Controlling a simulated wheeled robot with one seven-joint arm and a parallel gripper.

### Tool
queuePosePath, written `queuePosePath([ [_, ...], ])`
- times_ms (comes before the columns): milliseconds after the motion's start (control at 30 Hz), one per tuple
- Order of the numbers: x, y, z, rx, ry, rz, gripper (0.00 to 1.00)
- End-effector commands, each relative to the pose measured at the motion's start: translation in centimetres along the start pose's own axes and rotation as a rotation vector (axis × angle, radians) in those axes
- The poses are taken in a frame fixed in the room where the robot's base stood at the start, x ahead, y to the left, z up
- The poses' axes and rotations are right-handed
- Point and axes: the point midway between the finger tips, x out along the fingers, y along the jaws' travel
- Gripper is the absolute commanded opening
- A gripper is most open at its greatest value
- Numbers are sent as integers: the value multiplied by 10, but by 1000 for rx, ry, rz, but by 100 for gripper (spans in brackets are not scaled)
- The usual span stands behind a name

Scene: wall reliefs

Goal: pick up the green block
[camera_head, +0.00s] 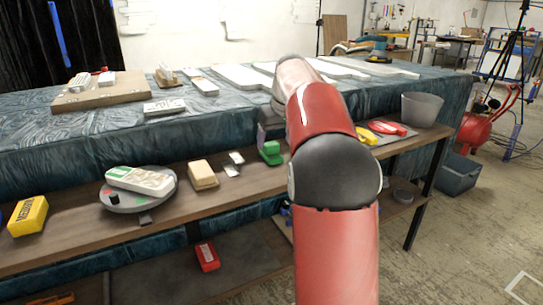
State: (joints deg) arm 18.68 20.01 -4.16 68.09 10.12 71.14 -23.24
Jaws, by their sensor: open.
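The green block (271,154) lies on the brown wooden shelf in front of the cloth-covered table, near the middle of the view. It has a stepped shape, and its right side is close to my arm in the picture. My red and black arm reaches forward and bends down beyond its elbow. My gripper (268,138) shows as a small dark shape just above and behind the green block in the picture. It is open, with nothing visible in it. The fingertips are too small and partly hidden to tell whether they touch the block.
On the shelf (105,235) are a yellow box (28,216), a round grey stand (155,199) with a white-green package (140,181), a tan block (202,175), a red-white item (388,128) and a grey bin (421,109). White panels lie on the table behind. A red box (207,257) sits below.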

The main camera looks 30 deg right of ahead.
Motion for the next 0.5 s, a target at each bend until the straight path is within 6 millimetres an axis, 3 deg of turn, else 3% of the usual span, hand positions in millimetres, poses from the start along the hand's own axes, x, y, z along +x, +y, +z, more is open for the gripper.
queuePosePath([
  [233,38,-7,-3,-1,-2,-1,71],
  [500,44,-6,-3,-1,0,0,71],
])
